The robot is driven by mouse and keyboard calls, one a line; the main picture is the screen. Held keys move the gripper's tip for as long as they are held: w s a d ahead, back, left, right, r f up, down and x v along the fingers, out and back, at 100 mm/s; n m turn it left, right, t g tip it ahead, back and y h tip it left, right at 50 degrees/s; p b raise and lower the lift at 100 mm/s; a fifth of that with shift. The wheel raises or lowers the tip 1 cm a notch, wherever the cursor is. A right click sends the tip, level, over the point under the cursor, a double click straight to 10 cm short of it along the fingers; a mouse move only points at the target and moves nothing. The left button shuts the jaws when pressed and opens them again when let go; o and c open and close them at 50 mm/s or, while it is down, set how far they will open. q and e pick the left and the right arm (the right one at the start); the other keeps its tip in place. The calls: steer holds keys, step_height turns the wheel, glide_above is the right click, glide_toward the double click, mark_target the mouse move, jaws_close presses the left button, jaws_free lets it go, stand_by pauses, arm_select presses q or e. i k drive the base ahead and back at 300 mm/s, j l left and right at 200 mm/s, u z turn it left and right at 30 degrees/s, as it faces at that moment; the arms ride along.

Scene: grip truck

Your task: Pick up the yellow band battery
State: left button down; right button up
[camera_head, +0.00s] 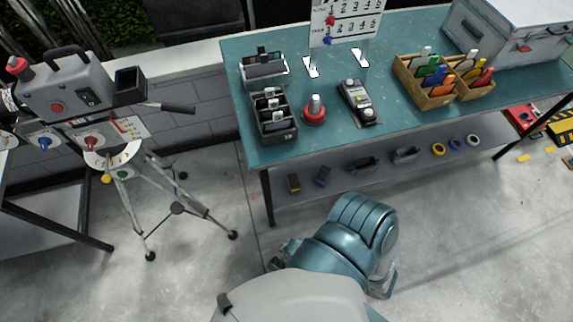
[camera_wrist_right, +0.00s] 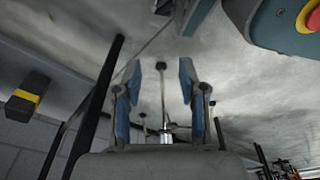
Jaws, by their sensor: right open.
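The yellow band battery (camera_head: 293,183) is a small dark block with a yellow stripe. It is on the left end of the grey lower shelf, under the teal workbench. A dark block with a yellow band (camera_wrist_right: 27,98) also shows at the left edge of the right wrist view, outside the jaws. My right gripper (camera_wrist_right: 159,80) is open, with two blue-padded fingers apart and nothing between them. In the head view my right arm is low in front of the bench, and its jaws cannot be made out clearly. My left gripper is not in view.
A blue-marked block (camera_head: 322,176) is just right of the battery, with dark tools and rings farther right. The bench top (camera_head: 330,155) overhangs the shelf (camera_head: 345,186), and a bench leg (camera_head: 268,197) stands at its left. A tripod (camera_head: 178,208) stands left; floor between is clear.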

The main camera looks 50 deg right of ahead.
mark_target(294, 184)
steer(key=z, duration=0.4)
steer(key=l+z, duration=0.1)
steer(key=z, duration=0.3)
steer(key=l+z, duration=0.1)
steer(key=z, duration=0.65)
